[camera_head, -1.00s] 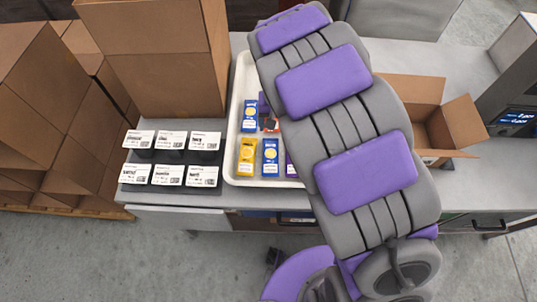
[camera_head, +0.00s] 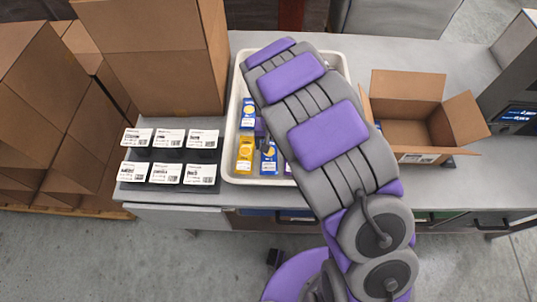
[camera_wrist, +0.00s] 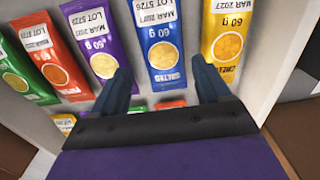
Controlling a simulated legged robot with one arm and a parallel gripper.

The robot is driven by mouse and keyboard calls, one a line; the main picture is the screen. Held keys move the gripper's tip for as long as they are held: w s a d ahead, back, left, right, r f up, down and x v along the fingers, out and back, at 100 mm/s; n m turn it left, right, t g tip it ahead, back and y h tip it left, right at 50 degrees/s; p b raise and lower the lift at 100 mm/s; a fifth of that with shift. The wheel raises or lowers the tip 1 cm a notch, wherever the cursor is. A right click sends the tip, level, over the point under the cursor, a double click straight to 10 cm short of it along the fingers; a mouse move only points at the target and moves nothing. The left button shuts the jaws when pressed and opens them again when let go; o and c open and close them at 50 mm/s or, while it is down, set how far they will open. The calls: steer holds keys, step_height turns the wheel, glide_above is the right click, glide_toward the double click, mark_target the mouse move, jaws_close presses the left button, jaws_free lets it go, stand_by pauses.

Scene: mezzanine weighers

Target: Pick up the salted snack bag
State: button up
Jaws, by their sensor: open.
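The salted snack bag is a blue bag with a yellow round picture, and it shows in the wrist view (camera_wrist: 160,45) and, partly covered by my arm, in the head view (camera_head: 269,161). It lies in a row in the white tray (camera_head: 232,125), between a yellow bag (camera_wrist: 227,45) and a purple bag (camera_wrist: 93,35). My gripper (camera_wrist: 161,80) is open. In the wrist view its two fingers appear either side of the blue bag's lower end, with nothing between them in grip. I cannot tell their height above the bag.
Orange (camera_wrist: 45,50) and green (camera_wrist: 22,75) bags lie farther along the row. Another blue bag (camera_head: 248,112) lies in the tray's back row. An open carton (camera_head: 402,150) stands right of the tray. Labelled dark blocks (camera_head: 168,155) and tall cartons (camera_head: 155,60) stand left.

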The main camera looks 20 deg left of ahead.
mark_target(269, 155)
steer(key=shift+f, duration=0.6)
steer(key=f, duration=0.2)
steer(key=a+f+b, duration=0.1)
steer(key=f, duration=0.1)
steer(key=shift+w+f, duration=0.15)
steer(key=shift+w, duration=0.05)
steer(key=shift+d, duration=0.25)
steer(key=c, duration=0.4)
steer(key=shift+a, duration=0.2)
steer(key=c, duration=0.4)
steer(key=shift+r, duration=0.2)
